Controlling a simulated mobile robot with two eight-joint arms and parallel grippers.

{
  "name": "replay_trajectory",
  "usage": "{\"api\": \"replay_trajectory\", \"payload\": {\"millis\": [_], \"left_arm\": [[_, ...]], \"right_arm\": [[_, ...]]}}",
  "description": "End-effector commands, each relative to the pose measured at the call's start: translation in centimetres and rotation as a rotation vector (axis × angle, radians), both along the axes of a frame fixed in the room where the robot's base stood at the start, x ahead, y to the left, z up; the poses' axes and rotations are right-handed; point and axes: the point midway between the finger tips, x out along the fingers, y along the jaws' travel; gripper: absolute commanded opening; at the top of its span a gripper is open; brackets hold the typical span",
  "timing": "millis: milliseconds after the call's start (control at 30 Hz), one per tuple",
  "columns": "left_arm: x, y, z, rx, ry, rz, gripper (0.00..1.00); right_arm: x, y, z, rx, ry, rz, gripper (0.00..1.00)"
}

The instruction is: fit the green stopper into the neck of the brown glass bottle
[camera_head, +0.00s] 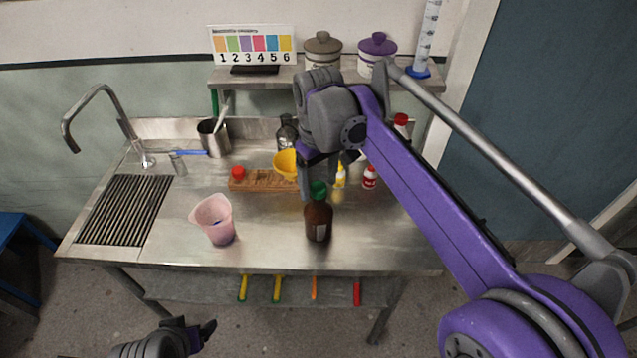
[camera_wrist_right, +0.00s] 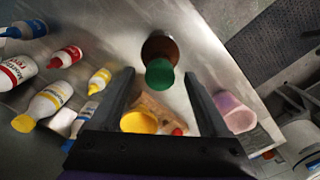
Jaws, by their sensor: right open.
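The brown glass bottle (camera_head: 318,222) stands upright near the front edge of the steel counter. The green stopper (camera_head: 318,190) sits at the top of the bottle, in line with its neck; how deep it is seated cannot be told. In the right wrist view the stopper (camera_wrist_right: 159,73) covers the mouth of the bottle (camera_wrist_right: 160,46). My right gripper (camera_head: 320,182) is open, above and behind the bottle. In its wrist view the fingers (camera_wrist_right: 158,80) point toward the stopper, with clear gaps at both sides. My left gripper (camera_head: 202,335) is low in front of the counter, away from the bottle.
A pink beaker (camera_head: 214,220) stands left of the bottle. Behind are a wooden rack (camera_head: 255,181), a yellow funnel (camera_head: 286,163) and small red and yellow bottles. A sink drainer (camera_head: 122,210) is at the left. The counter right of the bottle is clear.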

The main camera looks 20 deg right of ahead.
Motion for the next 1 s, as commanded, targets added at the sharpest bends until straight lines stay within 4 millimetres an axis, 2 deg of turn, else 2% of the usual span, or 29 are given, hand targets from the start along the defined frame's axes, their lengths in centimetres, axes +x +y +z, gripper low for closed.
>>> {"api": "replay_trajectory", "payload": {"millis": [300, 500, 667, 1000], "left_arm": [[0.4, 0.0, 0.9, 0.000, -0.007, 0.000, 0.79], [0.5, 0.0, 1.3, 0.000, -0.010, 0.000, 0.79], [0.6, 0.0, 1.4, 0.000, -0.011, 0.000, 0.79], [0.6, 0.0, 1.4, 0.000, -0.011, 0.000, 0.79]], "right_arm": [[0.0, 0.0, 6.3, 0.000, -0.001, 0.000, 0.79], [0.0, 0.0, 9.2, 0.000, 0.000, 0.000, 0.79], [0.0, 0.0, 10.1, 0.000, 0.000, 0.000, 0.79], [0.0, 0.0, 10.1, 0.000, 0.000, 0.000, 0.79]]}}
